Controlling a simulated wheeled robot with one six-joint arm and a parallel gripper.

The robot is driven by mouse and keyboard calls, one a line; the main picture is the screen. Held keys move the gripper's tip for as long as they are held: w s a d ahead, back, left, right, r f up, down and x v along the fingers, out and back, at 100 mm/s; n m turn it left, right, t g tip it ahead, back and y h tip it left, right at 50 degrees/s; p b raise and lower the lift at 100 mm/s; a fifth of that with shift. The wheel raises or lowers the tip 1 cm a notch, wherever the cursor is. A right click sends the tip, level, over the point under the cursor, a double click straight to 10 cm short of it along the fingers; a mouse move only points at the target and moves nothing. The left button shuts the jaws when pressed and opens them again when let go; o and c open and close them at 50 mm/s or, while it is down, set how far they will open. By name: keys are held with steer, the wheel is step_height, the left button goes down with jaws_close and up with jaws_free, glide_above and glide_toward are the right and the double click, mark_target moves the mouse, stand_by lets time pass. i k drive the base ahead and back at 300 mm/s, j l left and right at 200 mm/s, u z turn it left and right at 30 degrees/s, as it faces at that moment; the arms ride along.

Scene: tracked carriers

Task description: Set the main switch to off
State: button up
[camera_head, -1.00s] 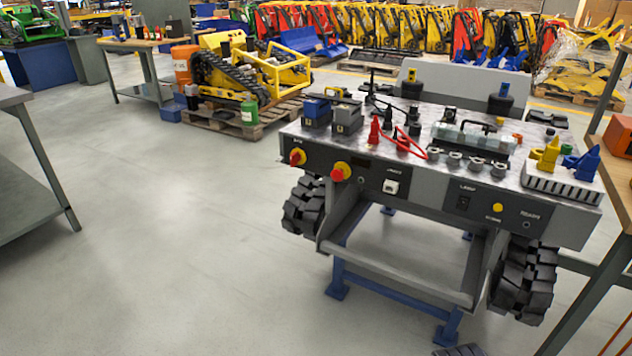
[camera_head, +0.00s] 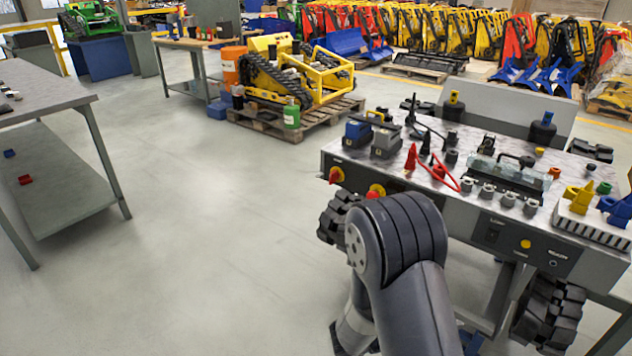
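The left red knob (camera_head: 336,175) is at the panel's left end and shows clearly. The right red knob (camera_head: 376,191) is partly hidden behind my arm. The lettering beside them is too small to read, so I cannot tell for sure which is the main switch or how it is set. My arm (camera_head: 400,250) rises in front of the carrier and hides part of the panel. My gripper is out of view.
Battery packs (camera_head: 357,133), red plugs (camera_head: 411,157) and a clear-lidded case (camera_head: 508,178) stand on the carrier's top. A grey bench (camera_head: 75,95) is at the left. A yellow tracked machine (camera_head: 290,75) sits on a pallet behind. The floor between is clear.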

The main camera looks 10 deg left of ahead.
mark_target(334, 175)
steer(key=i+u, duration=0.3)
steer(key=u, duration=0.15)
steer(key=i+l+u, duration=0.1)
steer(key=i+u, duration=0.3)
steer(key=i+l+u, duration=0.15)
steer(key=u, duration=0.3)
steer(key=i+l, duration=0.65)
steer(key=j+u, duration=0.05)
